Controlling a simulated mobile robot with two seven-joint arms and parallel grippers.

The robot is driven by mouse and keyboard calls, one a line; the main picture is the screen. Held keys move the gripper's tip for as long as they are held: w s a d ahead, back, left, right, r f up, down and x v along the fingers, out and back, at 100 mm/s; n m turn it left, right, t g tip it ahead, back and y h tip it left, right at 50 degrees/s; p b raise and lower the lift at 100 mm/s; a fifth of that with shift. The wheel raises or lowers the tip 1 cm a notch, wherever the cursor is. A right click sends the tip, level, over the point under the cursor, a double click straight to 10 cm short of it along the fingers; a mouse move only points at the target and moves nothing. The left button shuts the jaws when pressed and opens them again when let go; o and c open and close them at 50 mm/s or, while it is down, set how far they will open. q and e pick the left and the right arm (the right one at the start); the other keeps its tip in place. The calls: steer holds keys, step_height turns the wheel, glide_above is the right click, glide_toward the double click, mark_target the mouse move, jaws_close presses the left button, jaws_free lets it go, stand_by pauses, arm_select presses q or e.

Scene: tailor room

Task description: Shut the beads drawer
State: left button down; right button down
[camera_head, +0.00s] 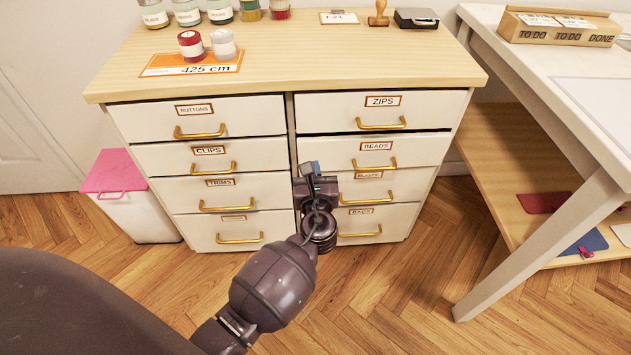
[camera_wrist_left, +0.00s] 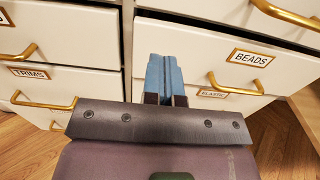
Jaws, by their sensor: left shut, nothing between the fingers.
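The beads drawer (camera_head: 340,151) is the second one down in the right column of the cabinet. Its white front has a BEADS label and a brass handle. It appears to stand out slightly, with a dark gap above it and its lower edge overlapping the elastic drawer's label. My left gripper (camera_head: 309,168) is shut and empty at the left end of this front. In the left wrist view its blue fingertips (camera_wrist_left: 164,66) overlap the beads drawer (camera_wrist_left: 205,50), left of the handle. I cannot tell whether they touch it. My right gripper is not in view.
The zips drawer (camera_head: 335,108) is above and the elastic drawer (camera_head: 412,183) below. Jars and spools stand on the cabinet top (camera_head: 300,50). A white table (camera_head: 560,100) stands at the right, a pink-lidded bin (camera_head: 140,212) at the left. The floor between has free room.

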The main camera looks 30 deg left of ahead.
mark_target(311, 142)
arm_select(q)
steer(key=b+x, duration=0.1)
steer(key=x, duration=0.5)
steer(key=shift+w+a+f, duration=0.15)
steer(key=shift+w+a, duration=0.3)
steer(key=shift+w, duration=0.15)
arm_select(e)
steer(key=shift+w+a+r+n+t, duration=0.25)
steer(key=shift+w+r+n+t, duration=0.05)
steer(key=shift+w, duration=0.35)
